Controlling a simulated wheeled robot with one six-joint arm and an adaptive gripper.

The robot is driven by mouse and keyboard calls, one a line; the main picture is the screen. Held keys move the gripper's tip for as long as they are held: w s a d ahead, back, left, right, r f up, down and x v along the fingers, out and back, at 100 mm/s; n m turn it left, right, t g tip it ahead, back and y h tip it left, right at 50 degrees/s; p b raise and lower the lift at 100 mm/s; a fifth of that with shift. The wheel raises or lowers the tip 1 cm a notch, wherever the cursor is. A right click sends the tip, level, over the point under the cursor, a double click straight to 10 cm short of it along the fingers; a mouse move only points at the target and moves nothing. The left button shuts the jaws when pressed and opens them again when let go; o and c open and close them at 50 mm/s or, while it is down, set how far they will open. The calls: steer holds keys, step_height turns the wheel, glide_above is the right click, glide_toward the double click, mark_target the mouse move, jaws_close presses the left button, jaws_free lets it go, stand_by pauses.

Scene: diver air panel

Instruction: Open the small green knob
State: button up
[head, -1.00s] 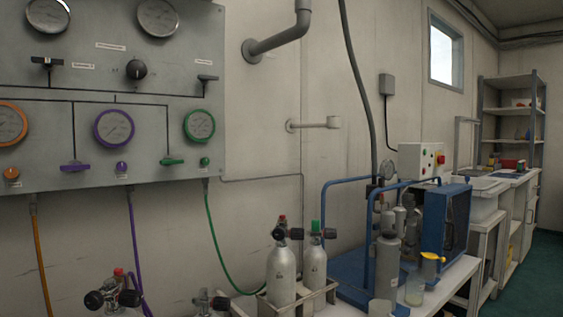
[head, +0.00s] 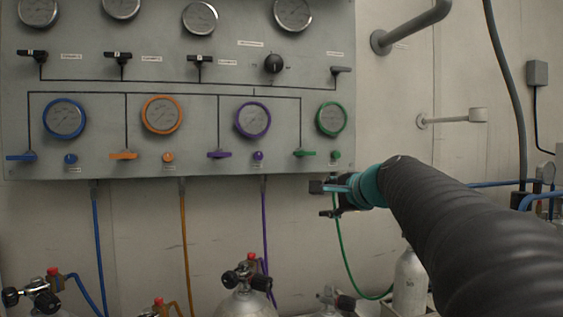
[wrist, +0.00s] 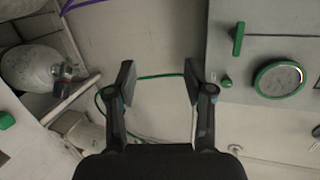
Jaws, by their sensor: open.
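The small green knob (head: 335,155) is on the grey panel (head: 150,80), low at its right end. It lies under the green-ringed gauge (head: 331,119) and to the right of the green lever handle (head: 304,153). In the wrist view the small green knob (wrist: 227,83) is just right of the right finger, outside the jaws. My gripper (head: 322,198) is open and empty, below the panel's lower edge in the head view. In the wrist view my gripper (wrist: 160,78) has the green hose crossing beyond its fingers.
Blue, orange and purple gauges, levers and small knobs line the panel to the left. Hoses hang below it, including the green hose (head: 346,250). Several cylinders stand underneath, one (head: 410,280) partly behind my arm. A wall pipe (head: 410,28) is at right.

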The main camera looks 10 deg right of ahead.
mark_target(337, 155)
steer(key=w+d+r+m+t+h, duration=0.1)
steer(key=w+d+r+m+t, duration=0.1)
steer(key=w+d+r+m, duration=0.3)
steer(key=w+d+r+m+t+h, duration=0.1)
steer(key=d+r+m+t, duration=0.1)
steer(key=d+r, duration=0.35)
steer(key=w+p, duration=0.1)
steer(key=w, duration=0.3)
steer(key=w+f+p, duration=0.1)
steer(key=w, duration=0.4)
steer(key=w+d+p, duration=0.1)
steer(key=w, duration=0.3)
steer(key=shift+w+f, duration=0.2)
steer(key=shift+f, duration=0.2)
jaws_close()
